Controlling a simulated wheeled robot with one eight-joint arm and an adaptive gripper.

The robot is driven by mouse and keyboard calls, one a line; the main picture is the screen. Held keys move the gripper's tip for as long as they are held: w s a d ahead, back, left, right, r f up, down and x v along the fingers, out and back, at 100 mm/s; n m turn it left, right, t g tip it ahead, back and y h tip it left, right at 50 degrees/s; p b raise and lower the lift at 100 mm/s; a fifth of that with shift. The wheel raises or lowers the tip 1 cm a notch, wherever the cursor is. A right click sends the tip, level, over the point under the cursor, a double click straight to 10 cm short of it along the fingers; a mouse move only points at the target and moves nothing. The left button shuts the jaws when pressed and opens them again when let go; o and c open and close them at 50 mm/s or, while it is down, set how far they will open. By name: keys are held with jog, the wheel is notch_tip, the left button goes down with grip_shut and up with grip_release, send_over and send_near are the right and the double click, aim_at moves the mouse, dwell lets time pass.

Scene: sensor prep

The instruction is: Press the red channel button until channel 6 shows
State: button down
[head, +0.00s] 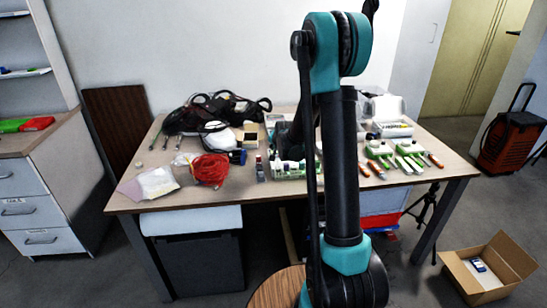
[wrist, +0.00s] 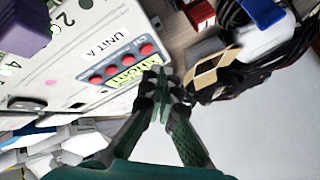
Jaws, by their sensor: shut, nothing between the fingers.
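In the wrist view, a white box marked "UNIT A" (wrist: 95,52) fills the upper left. It has a row of red buttons (wrist: 128,59) and a yellow label (wrist: 122,76) beside them. The numbers 2 and 4 show on its face, with small greenish spots near them. I cannot tell which channel is showing. My gripper (wrist: 161,76) is shut and empty, its fingertips at the box's edge by the end of the button row and the label. I cannot tell whether they touch it. In the head view my arm hides much of this area.
A purple block (wrist: 30,25) covers the box's upper left in the wrist view. Dark cables and a tan clip-like piece (wrist: 213,72) lie right of my fingers. The table (head: 228,190) also holds red cord (head: 209,168), black cables (head: 225,107) and green-white devices (head: 380,150).

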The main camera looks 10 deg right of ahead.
jog(key=shift+r, duration=2.15)
jog(key=s+d+f+n+g, duration=0.1)
jog(key=s+n, duration=0.1)
jog(key=s, duration=1.1)
jog(key=s+d+f+n+g, duration=0.1)
jog(key=s+f+n+g, duration=0.1)
jog(key=s, duration=1.2)
jog(key=s+d+f+n+g+h, duration=0.1)
jog(key=s+d+f+n+g, duration=0.1)
jog(key=s, duration=1.2)
jog(key=shift+n, duration=0.9)
